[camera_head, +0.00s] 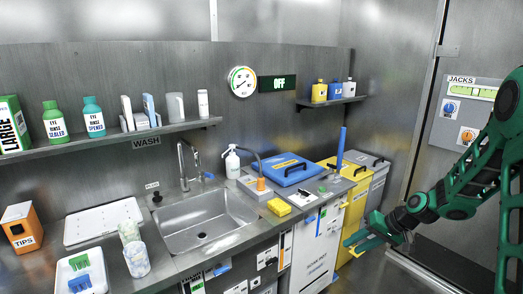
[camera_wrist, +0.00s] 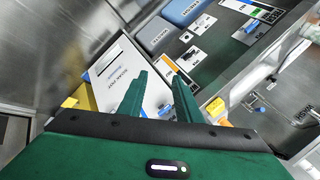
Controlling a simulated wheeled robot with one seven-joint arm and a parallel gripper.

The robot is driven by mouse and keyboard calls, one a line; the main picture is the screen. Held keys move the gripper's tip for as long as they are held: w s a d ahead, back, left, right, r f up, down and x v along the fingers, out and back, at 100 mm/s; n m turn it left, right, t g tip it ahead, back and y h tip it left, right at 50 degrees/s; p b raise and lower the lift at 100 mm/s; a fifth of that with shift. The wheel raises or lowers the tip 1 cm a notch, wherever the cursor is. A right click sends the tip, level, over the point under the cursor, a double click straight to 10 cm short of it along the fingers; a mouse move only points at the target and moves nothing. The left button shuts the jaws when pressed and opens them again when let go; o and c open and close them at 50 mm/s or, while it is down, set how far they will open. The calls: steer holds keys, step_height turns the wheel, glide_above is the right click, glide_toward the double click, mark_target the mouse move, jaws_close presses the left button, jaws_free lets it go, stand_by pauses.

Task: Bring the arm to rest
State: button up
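My green arm (camera_head: 472,178) comes in from the right side of the head view and reaches down and left. My gripper (camera_head: 357,243) hangs in front of the white and yellow bins, to the right of the sink counter. In the wrist view my gripper (camera_wrist: 160,82) shows two green fingers standing apart. Nothing shows between them except the bin front behind, so it is open and empty. I cannot tell its exact distance from the bins.
A white bin (camera_head: 313,250), a yellow bin (camera_head: 357,203) and a grey bin (camera_head: 378,183) stand near my gripper. The sink (camera_head: 205,222) and counter lie left. A panel with jacks (camera_head: 462,108) is on the right wall, behind my arm.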

steer(key=s+d+r+m+g+h, duration=0.1)
steer(key=s+d+r+h, duration=0.2)
steer(key=s, duration=0.4)
steer(key=s+d+r+g, duration=0.1)
steer(key=s+d+r, duration=0.2)
steer(key=s+r, duration=0.3)
steer(key=s+d+r+m+g+h, duration=0.1)
steer(key=s+d+r+h, duration=0.15)
steer(key=s, duration=0.55)
steer(key=s+r+m+g, duration=0.1)
steer(key=s+r, duration=0.3)
steer(key=s, duration=1.3)
steer(key=shift+s+d+r+m, duration=0.15)
steer(key=shift+s+d+m, duration=0.2)
steer(key=shift+m, duration=0.35)
steer(key=shift+w, duration=0.1)
steer(key=shift+w+f+h, duration=0.25)
steer(key=shift+w, duration=0.35)
steer(key=shift+o, duration=0.6)
